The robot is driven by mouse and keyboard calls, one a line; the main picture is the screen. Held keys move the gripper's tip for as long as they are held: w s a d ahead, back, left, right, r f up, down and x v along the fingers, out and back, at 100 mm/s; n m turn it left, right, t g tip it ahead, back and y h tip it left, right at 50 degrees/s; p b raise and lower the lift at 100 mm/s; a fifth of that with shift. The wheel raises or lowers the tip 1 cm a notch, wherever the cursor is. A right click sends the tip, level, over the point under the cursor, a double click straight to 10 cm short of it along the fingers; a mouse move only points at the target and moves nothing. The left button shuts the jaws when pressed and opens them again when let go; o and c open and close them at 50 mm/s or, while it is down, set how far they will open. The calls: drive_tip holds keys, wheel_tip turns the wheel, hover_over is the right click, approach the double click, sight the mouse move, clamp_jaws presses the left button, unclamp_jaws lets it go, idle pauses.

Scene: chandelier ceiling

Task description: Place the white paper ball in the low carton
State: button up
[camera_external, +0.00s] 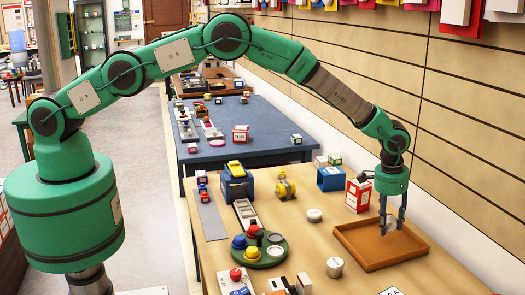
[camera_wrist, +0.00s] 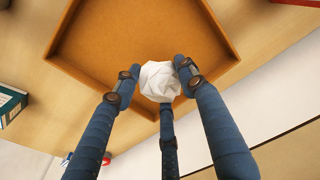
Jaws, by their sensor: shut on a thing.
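The white paper ball (camera_wrist: 158,78) is crumpled and sits between the fingers of my gripper (camera_wrist: 157,72) in the wrist view. My gripper (camera_external: 392,222) is shut on the ball. It points down over the low carton (camera_external: 358,238), a shallow brown open tray at the right of the table. In the wrist view the carton (camera_wrist: 140,28) lies beyond the ball, its floor bare where I can see it. The ball is at the side of the carton nearest the wall; I cannot tell whether it touches the carton. In the external view the fingers mostly hide the ball.
A red and white box (camera_external: 357,195) stands just behind the carton. The slatted wall (camera_external: 460,150) rises at the right.

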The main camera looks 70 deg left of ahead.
sight(387, 231)
drive_tip(key=shift+f, duration=1.75)
drive_tip(key=shift+f, duration=0.1)
drive_tip(key=o, duration=0.7)
drive_tip(key=shift+o, duration=0.2)
drive_tip(key=r, duration=0.4)
drive_tip(key=s+r, duration=0.1)
drive_tip(key=r, duration=0.7)
drive_tip(key=shift+s+r, duration=0.1)
drive_tip(key=shift+s, duration=0.15)
drive_tip(key=shift+r, duration=0.1)
